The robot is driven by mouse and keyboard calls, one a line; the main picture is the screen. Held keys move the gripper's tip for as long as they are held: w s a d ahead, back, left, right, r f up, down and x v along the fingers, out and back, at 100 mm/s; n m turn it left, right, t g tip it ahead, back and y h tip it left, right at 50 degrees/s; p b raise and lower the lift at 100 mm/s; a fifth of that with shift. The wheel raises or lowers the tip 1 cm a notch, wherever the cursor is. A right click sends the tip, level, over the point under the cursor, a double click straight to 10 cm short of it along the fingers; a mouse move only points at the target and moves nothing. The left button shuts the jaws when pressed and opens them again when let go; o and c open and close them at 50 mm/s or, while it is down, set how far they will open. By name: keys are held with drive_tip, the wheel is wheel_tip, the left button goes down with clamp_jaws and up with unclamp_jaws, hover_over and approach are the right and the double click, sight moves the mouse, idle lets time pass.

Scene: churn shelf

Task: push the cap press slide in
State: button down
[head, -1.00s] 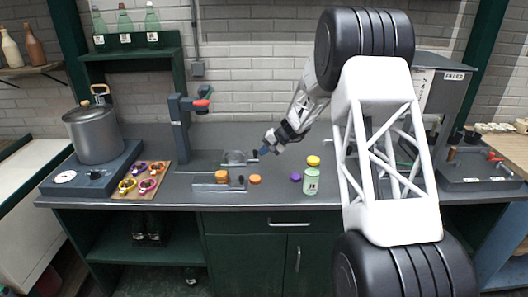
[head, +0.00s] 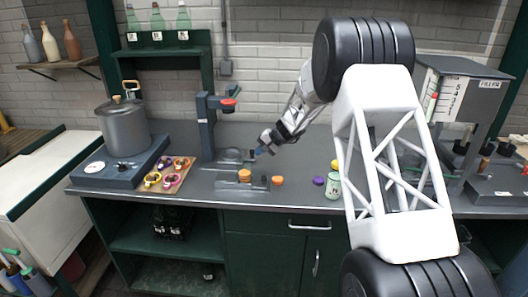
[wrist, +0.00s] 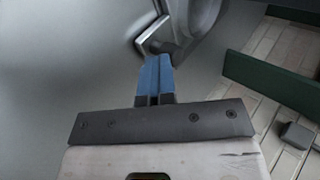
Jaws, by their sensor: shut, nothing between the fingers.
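The cap press (head: 208,130) is a blue-grey column with a red-tipped head (head: 228,105). Its slide (head: 234,155), a grey plate with a round seat, lies on the bench below the head. My gripper (head: 262,151) is shut and empty, its blue fingertips at the slide's right end. In the wrist view the shut blue fingers (wrist: 155,78) point at a metal bracket (wrist: 153,36) beside a rounded grey part. I cannot tell if the tips touch it.
An orange cap (head: 245,176) sits at a low tray in front of the slide; another orange cap (head: 277,181) and a purple cap (head: 318,181) lie to its right. My arm partly hides a green bottle (head: 332,187). A pot (head: 124,125) stands at left.

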drive_tip(key=shift+a, duration=0.4)
drive_tip(key=shift+d+f, duration=0.1)
drive_tip(key=shift+s+d, duration=0.15)
drive_tip(key=shift+d, duration=0.5)
drive_tip(key=d, duration=0.2)
drive_tip(key=d+r, duration=0.1)
drive_tip(key=shift+s+d, duration=0.2)
drive_tip(key=shift+d, duration=0.15)
drive_tip(key=v, duration=0.9)
drive_tip(key=shift+d, duration=0.2)
